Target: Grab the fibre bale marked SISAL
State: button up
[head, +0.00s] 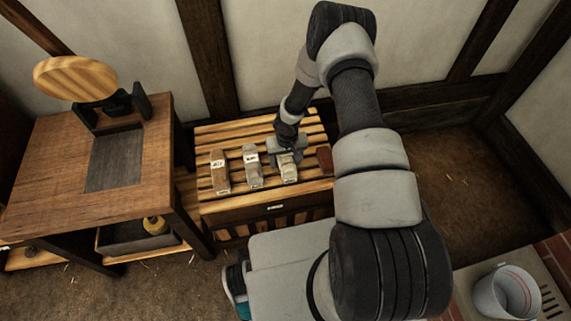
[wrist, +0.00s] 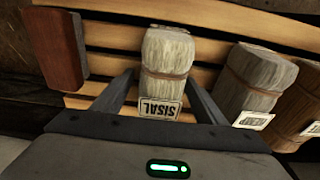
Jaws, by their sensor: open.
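The SISAL bale (wrist: 167,52) is a pale fibre block with a brown tie and a white label reading SISAL at its near end. It lies on a slatted wooden rack. In the head view it is the pale bale (head: 289,174) under my gripper (head: 287,147). In the wrist view my gripper (wrist: 160,80) is open, with one finger on each side of the bale's labelled end. A narrow gap shows on each side, and I cannot tell how low the fingertips reach.
A greyish bale (wrist: 257,78) and a brown bale (wrist: 303,112) lie beside it, their labels hard to read. A dark red block (wrist: 56,48) lies on the other side. The slatted rack (head: 231,140) stands against the wall, beside a wooden workbench (head: 52,160).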

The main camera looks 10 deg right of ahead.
jog(key=shift+f, duration=0.1)
jog(key=c, duration=1.2)
